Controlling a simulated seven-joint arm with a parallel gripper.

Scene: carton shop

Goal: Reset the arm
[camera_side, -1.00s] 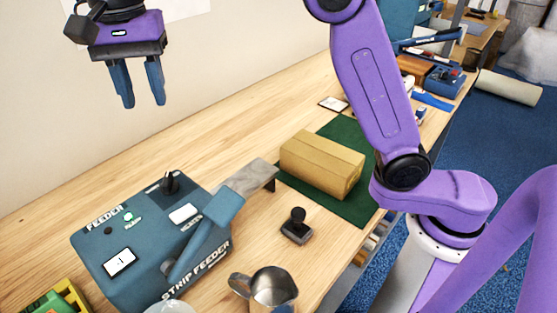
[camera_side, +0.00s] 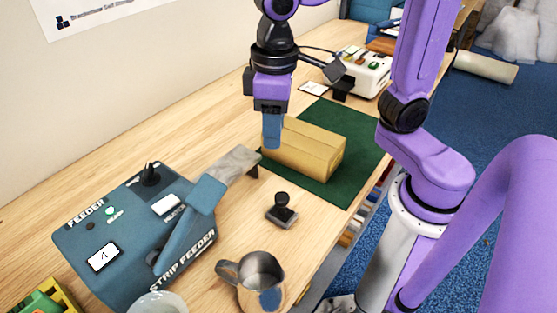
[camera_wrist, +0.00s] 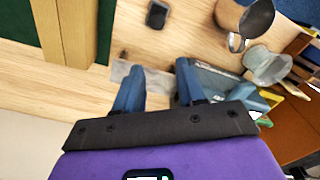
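My gripper (camera_side: 272,132) is seen edge-on in the side view, pointing down beside the left end of the carton. In the wrist view my gripper (camera_wrist: 160,82) has its two blue fingers well apart with nothing between them. The closed brown carton (camera_side: 305,150) lies on the green mat (camera_side: 352,128). In the wrist view part of the carton (camera_wrist: 72,30) shows at the upper left, away from the fingers. In the side view one finger overlaps the carton's near left edge; I cannot tell the gap.
The blue strip feeder (camera_side: 125,235) stands at the front left, its grey strip (camera_side: 232,163) reaching towards the carton. A black stamp (camera_side: 282,210) and a metal jug (camera_side: 260,275) stand near the bench edge. A white machine (camera_side: 362,70) stands behind. The back-left wood is clear.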

